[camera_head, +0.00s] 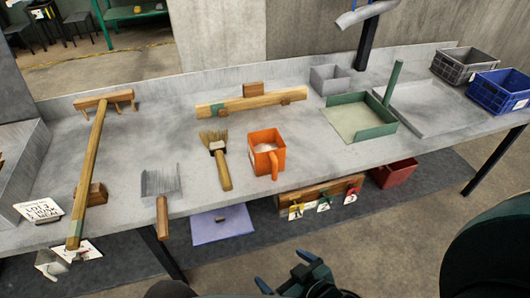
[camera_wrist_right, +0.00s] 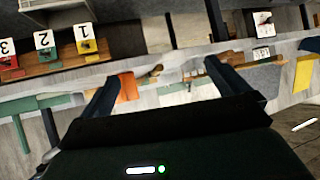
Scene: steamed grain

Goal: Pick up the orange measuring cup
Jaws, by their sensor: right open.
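The orange measuring cup (camera_head: 260,161) stands upright near the front edge of the grey bench, its handle toward me and something pale inside. It also shows, partly, in the right wrist view (camera_wrist_right: 128,87), between my fingers in the picture but some way beyond them. My right gripper (camera_head: 284,271) is open and empty, low in front of the bench and apart from the cup. Its two fingers also show in the right wrist view (camera_wrist_right: 165,84). My left gripper is not in view.
A brush (camera_head: 221,168) lies left of the cup, with a metal scoop (camera_head: 161,182) farther left. A wooden bar (camera_head: 240,105) lies behind it. A green-edged tray (camera_head: 357,118) is to the right. Below the bench edge is a wooden rack (camera_head: 317,193) with numbered tags.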

